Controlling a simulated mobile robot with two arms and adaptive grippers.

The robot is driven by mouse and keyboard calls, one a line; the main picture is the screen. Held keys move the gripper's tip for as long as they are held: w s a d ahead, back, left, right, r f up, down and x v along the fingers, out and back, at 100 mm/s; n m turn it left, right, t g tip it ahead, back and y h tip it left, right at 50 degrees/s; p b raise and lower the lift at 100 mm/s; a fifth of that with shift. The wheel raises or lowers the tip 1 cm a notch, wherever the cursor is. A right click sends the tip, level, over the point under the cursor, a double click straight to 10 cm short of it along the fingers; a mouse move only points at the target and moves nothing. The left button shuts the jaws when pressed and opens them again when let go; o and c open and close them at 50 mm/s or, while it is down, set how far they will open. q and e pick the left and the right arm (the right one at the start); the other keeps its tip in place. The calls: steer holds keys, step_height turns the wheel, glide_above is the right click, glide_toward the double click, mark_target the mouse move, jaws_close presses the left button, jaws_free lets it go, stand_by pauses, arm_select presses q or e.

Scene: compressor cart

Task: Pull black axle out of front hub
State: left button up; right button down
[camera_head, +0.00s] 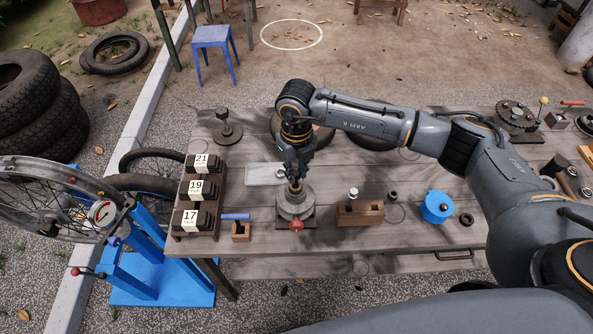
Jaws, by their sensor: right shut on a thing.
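My right gripper (296,183) comes down from above onto a grey round metal piece (296,205), which I take to be the front hub in its holder. A red knob (296,225) sits at the holder's front. The fingers are shut at the top centre of this piece, on what I take to be the black axle. The axle is too small and too covered by the fingers to make out, so I cannot tell how far it stands in the hub. My left gripper is not in view.
A wooden block (360,213) with a silver fitting stands right of the hub, and a blue spool (436,207) farther right. A rack (192,225) of sockets marked 21, 19 and 17 and a blue-handled tool (235,217) are to the left. A wheel stand (165,255) is beyond the table's left edge.

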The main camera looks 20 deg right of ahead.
step_height(320, 180, up, 10)
steer(key=p, duration=0.5)
stand_by(1.6)
steer(key=shift+r, duration=0.1)
stand_by(0.4)
